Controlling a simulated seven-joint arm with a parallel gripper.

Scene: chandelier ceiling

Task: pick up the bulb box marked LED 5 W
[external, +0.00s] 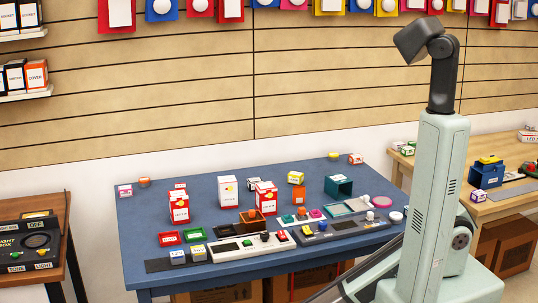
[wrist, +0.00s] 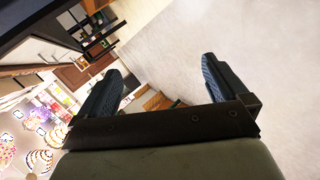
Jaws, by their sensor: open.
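Three bulb boxes stand upright on the blue table in the external view: a red and white box (external: 179,207) at the left, a mostly white box (external: 228,193) in the middle, and another red and white box (external: 266,199) just right of it. Their labels are too small to read surely, so I cannot tell which is marked LED 5 W. My gripper (wrist: 162,68) is open and empty in the wrist view, its two dark fingers wide apart over pale floor. None of these boxes is recognisable there. The gripper fingers cannot be made out in the external view.
A wooden table (external: 503,205) stands at the right.

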